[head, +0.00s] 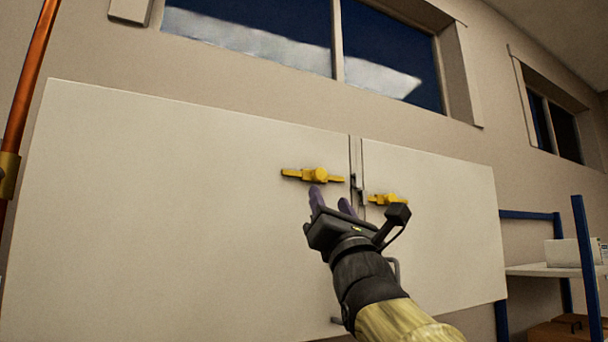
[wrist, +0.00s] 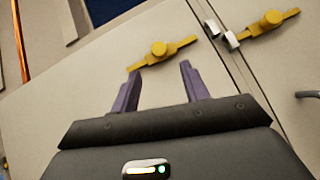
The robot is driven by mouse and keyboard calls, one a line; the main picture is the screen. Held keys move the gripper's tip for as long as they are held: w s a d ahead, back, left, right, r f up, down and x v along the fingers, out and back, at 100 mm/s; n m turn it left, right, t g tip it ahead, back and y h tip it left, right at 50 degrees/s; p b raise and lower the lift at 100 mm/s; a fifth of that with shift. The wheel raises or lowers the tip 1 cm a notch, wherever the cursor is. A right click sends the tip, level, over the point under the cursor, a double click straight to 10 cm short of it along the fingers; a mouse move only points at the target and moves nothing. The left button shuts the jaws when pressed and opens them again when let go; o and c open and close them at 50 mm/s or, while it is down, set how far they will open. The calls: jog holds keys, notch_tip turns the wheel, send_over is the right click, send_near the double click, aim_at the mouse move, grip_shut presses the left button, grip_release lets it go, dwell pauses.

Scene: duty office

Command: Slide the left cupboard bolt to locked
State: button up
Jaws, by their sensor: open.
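The left cupboard bolt (head: 314,175) is a yellow bar with a round knob, mounted near the right edge of the left white door (head: 180,190). Its bar end stops short of the grey catch (head: 357,187) at the door seam. The left bolt also shows in the wrist view (wrist: 160,50), just beyond the fingertips. A second yellow bolt (head: 388,199) is on the right door (head: 440,225). My gripper (head: 333,199) is open and empty, its two purple fingers pointing up at the left bolt from below. In the wrist view the fingers (wrist: 159,72) stand apart, with the knob between and beyond them.
A door handle (wrist: 308,94) sticks out low on the right door. A blue-framed shelf (head: 560,270) with a white box (head: 568,252) stands at the right. A copper pipe (head: 25,90) runs up the wall at the left. Windows (head: 330,40) are above.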

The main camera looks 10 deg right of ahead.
aim_at(320, 179)
jog(key=p+x, duration=0.4)
jog(key=x, duration=0.2)
jog(key=shift+w+a+r+p, duration=0.1)
jog(key=shift+r+p, duration=0.15)
jog(key=shift+p, duration=0.05)
jog(key=shift+w+r, duration=0.15)
jog(key=shift+w, duration=0.2)
grip_shut()
